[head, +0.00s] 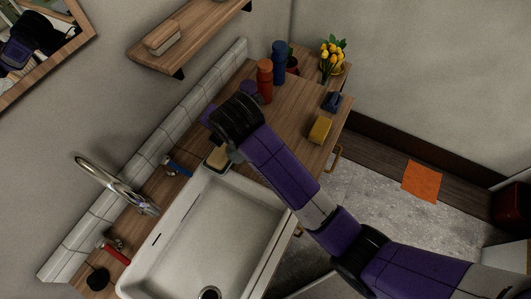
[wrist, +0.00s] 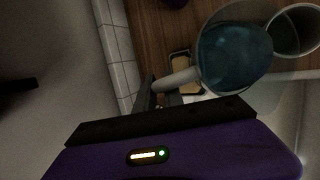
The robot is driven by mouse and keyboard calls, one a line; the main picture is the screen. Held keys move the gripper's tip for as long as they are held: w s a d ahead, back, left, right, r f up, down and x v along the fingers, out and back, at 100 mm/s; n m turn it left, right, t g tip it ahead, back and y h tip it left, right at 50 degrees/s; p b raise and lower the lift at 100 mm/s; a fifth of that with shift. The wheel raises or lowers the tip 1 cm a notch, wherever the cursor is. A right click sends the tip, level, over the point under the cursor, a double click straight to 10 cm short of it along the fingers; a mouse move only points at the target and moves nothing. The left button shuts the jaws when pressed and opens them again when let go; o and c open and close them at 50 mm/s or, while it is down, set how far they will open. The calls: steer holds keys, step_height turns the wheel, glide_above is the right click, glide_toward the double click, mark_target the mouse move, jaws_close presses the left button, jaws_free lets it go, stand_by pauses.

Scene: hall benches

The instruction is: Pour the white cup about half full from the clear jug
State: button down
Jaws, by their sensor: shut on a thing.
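The clear jug (wrist: 233,57) shows in the wrist view with blue liquid inside, seen through its open top. My gripper (wrist: 155,97) is shut on the jug's pale handle (wrist: 180,79). A round, pale-rimmed vessel, probably the white cup (wrist: 297,32), is at the right edge of the wrist view, partly cut off and overlapped by the jug's rim. Its inside looks dark grey; I see no blue liquid in it. I cannot tell whether jug and cup touch. In the head view my wrist (head: 237,117) is over the counter and hides the jug and cup.
A white sink (head: 215,225) with a curved tap (head: 115,185) lies in front. A soap dish (head: 217,157) sits by its corner.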

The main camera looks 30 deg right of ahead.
steer(key=shift+s+d+r+t+y, duration=0.15)
steer(key=shift+d+r+t+y, duration=0.05)
steer(key=shift+r+t+y, duration=0.4)
stand_by(2.2)
steer(key=shift+s+d+r+m+t+y, duration=0.2)
steer(key=shift+d+r+m+t+y, duration=0.1)
steer(key=shift+t+y, duration=0.2)
stand_by(4.6)
